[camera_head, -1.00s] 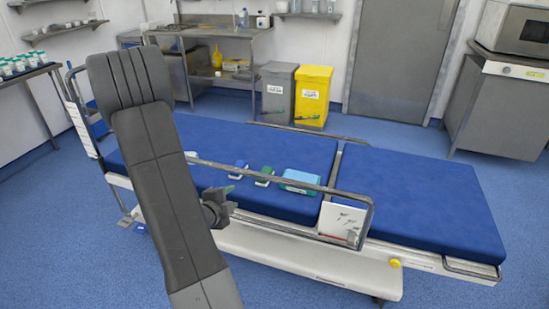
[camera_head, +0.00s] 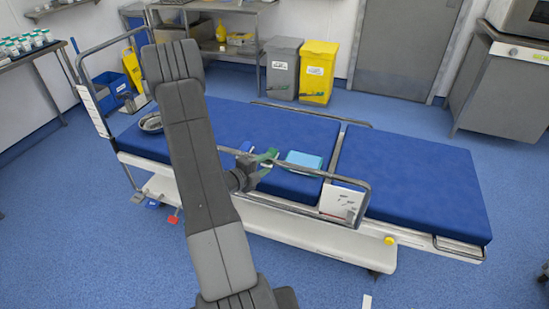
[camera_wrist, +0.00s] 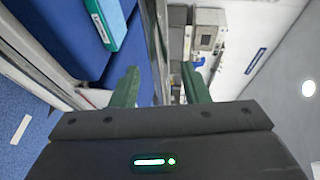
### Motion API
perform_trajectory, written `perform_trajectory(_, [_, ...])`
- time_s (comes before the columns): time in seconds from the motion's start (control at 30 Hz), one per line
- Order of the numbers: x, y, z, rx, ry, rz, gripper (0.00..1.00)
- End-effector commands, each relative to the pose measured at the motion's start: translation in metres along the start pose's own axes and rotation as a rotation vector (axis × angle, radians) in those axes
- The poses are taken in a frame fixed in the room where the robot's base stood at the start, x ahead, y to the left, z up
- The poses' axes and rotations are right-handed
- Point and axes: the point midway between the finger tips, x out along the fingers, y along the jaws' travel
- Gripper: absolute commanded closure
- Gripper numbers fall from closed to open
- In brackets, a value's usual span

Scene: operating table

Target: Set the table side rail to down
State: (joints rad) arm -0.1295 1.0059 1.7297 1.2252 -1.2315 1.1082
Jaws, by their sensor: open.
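The operating table (camera_head: 415,190) has a blue mattress in sections and a white base. Its near side rail (camera_head: 325,175) is a grey metal bar loop standing above the mattress edge, so it is up. My gripper (camera_head: 267,159) is at the rail's top bar, left of its middle, with green fingers. In the wrist view my gripper (camera_wrist: 160,84) is open and empty, and the rail bar (camera_wrist: 157,45) runs between the two fingers in the picture. I cannot tell whether the fingers touch it. My arm hides the rail's left part in the head view.
A light blue pack (camera_head: 304,160) lies on the mattress behind the rail, and a metal bowl (camera_head: 151,122) lies at the left end. A white panel with printed marks (camera_head: 341,201) is by the rail's right end. Grey (camera_head: 282,70) and yellow (camera_head: 317,72) bins stand behind.

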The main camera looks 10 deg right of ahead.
Motion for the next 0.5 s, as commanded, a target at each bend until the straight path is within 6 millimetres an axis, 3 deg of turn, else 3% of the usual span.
perform_trajectory(0.2, [0.037,-0.001,-0.001,0.0,0.002,0.0,0.59])
perform_trajectory(0.5, [0.053,0.0,0.0,-0.001,-0.001,0.001,0.59])
